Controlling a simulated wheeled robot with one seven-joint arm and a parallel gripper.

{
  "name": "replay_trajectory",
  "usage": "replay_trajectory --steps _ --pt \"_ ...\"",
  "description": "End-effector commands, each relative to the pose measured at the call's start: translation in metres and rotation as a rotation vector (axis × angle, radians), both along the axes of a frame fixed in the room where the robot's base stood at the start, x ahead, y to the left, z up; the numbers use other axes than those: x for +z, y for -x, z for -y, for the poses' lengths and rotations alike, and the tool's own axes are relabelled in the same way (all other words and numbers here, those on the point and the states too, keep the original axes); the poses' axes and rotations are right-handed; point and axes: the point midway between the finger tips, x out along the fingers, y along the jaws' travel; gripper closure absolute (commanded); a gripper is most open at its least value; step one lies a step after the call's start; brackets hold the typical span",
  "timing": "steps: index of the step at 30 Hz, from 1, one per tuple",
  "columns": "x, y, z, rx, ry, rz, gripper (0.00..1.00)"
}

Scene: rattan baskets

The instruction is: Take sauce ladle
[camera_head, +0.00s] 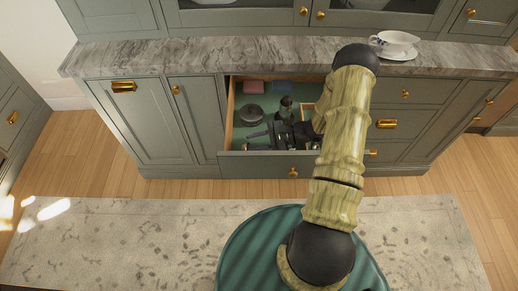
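An open drawer (236,100) in the grey-green cabinet holds several small items. My arm reaches over it from the front, and my dark gripper (288,134) is low inside the drawer, toward its front middle. A thin dark utensil-like piece (258,134) lies just left of the gripper; I cannot tell whether it is the sauce ladle. No ladle bowl can be made out. My gripper's fingers are too small and dark to show whether they are open or shut, or whether they touch anything. My arm hides the drawer's right part.
A white cup on a saucer (394,44) stands on the marble counter (200,55) above.

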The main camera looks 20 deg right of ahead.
Motion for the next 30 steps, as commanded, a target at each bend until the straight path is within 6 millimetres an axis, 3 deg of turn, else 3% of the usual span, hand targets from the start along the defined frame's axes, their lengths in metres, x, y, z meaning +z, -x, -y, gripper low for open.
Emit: replay_trajectory --steps 4,20,24,30 --pt "-0.0034 -0.0044 -0.0124 0.0 0.0 0.001 0.7" --pt "-0.0038 -0.0049 -0.0127 -0.001 0.001 0.002 0.7" --pt "-0.0037 -0.0049 -0.0126 -0.001 0.001 0.002 0.97" --pt "-0.0037 -0.0049 -0.0126 0.0 0.0 0.002 1.0"
